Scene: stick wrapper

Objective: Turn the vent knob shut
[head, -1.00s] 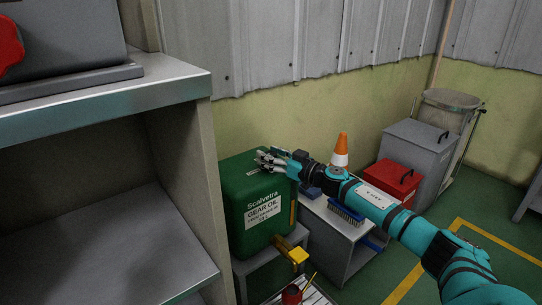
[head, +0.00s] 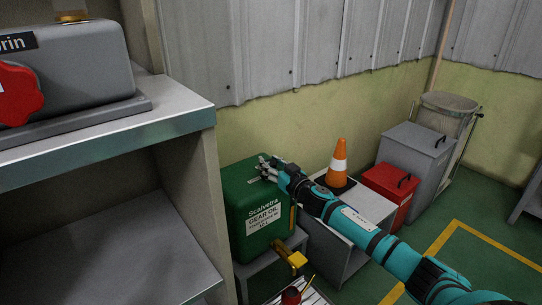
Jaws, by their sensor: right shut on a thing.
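The green gear oil container (head: 238,200) stands beside the shelf unit, with a white label on its front and a yellow tap low on its side. My right gripper (head: 266,168) is at the top of the container, near its back right edge. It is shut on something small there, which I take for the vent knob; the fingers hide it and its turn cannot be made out. My left gripper is not in view.
A metal shelf unit (head: 203,128) rises close on the left, bearing a grey machine with a red knob (head: 18,92). A traffic cone (head: 339,162) stands on a low grey cabinet behind my right arm. A red box (head: 391,190) and grey bin (head: 414,163) are farther right.

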